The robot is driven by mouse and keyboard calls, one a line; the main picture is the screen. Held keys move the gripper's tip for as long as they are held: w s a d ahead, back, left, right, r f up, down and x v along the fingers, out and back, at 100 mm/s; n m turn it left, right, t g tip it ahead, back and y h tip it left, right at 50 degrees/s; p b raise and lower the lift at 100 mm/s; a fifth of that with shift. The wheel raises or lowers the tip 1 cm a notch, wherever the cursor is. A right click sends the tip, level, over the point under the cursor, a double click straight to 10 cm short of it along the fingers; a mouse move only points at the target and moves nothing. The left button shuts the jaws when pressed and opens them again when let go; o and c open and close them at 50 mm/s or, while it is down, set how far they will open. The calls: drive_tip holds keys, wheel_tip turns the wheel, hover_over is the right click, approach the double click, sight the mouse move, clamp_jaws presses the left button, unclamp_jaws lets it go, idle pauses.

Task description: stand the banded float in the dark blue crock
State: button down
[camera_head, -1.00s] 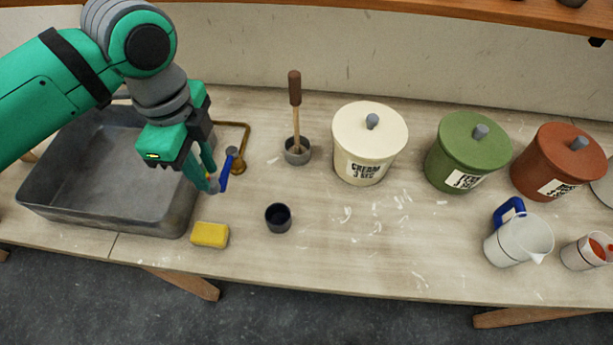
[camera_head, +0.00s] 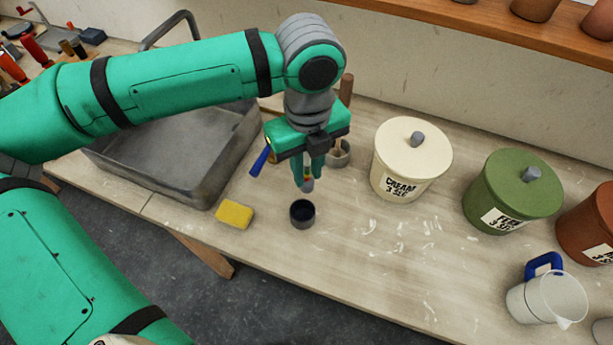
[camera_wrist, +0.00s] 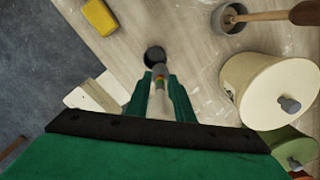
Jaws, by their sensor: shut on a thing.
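The banded float is in my gripper (camera_head: 308,172), which is shut on it. The grey lower end of the float (camera_head: 307,186) shows below the fingertips, with a thin coloured band above it. In the wrist view the float (camera_wrist: 159,76) shows a grey tip and coloured bands between the fingers. The dark blue crock (camera_head: 302,223) is a small, dark open cup on the bench, just below and slightly in front of the float. It also shows in the wrist view (camera_wrist: 153,51), beyond the float's tip. The float appears roughly upright, above the crock.
A yellow sponge (camera_head: 234,215) lies left of the crock, with a grey sink (camera_head: 165,165) behind it. A grey pot (camera_head: 341,156) with a wooden-handled tool and a cream canister (camera_head: 408,165) stand behind and right.

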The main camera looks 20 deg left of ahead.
drive_tip(key=shift+s+a+f+m, duration=0.2)
drive_tip(key=shift+s+f+m, duration=0.1)
drive_tip(key=shift+f+m, duration=0.2)
drive_tip(key=shift+s+a+f+m, duration=0.2)
drive_tip(key=shift+s+f+m, duration=0.1)
drive_tip(key=shift+f+m, duration=0.2)
drive_tip(key=shift+f, duration=2.9)
drive_tip(key=shift+f, duration=2.2)
drive_tip(key=shift+f, duration=0.3)
drive_tip(key=c, duration=1.5)
unclamp_jaws()
drive_tip(key=shift+o, duration=0.2)
